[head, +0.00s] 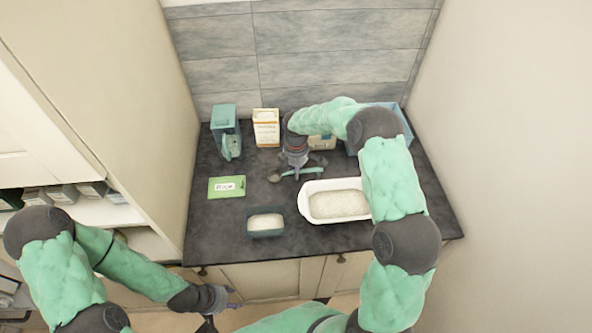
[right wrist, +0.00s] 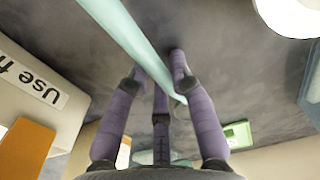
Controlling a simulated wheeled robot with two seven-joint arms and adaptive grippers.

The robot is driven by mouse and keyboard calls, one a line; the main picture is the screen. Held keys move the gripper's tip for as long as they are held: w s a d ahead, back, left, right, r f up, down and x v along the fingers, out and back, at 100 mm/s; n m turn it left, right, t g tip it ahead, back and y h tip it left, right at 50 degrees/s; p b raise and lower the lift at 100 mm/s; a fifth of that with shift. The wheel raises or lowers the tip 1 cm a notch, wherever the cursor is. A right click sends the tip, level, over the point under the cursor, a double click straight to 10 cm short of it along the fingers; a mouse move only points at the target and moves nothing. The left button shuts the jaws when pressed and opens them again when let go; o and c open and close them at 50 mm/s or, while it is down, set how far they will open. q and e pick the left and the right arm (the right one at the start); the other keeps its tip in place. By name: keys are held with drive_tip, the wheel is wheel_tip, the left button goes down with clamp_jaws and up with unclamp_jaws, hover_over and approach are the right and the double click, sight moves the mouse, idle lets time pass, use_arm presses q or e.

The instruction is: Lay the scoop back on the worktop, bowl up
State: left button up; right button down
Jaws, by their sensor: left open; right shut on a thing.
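The scoop has a pale green handle (head: 311,170) and a bowl end (head: 275,178) to the left of my right gripper, low over the dark worktop (head: 215,225). My right gripper (head: 297,174) is shut on the handle from above. In the right wrist view the handle (right wrist: 130,35) runs diagonally between my purple fingers (right wrist: 165,85). I cannot tell whether the scoop touches the worktop or which way its bowl faces. My left gripper (head: 222,302) is open and empty, in front of the worktop's front edge.
A white tub (head: 303,198) of white grains stands right of centre, a small dark tray (head: 265,234) of grains at the front. A green card (head: 227,186) lies left. A teal container (head: 223,115), an orange-white box (head: 266,115) and a blue bin (head: 405,125) stand behind.

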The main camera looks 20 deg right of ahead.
drive_tip(key=shift+f, duration=0.1)
drive_tip(key=c, duration=1)
unclamp_jaws()
wheel_tip(320, 180, up, 12)
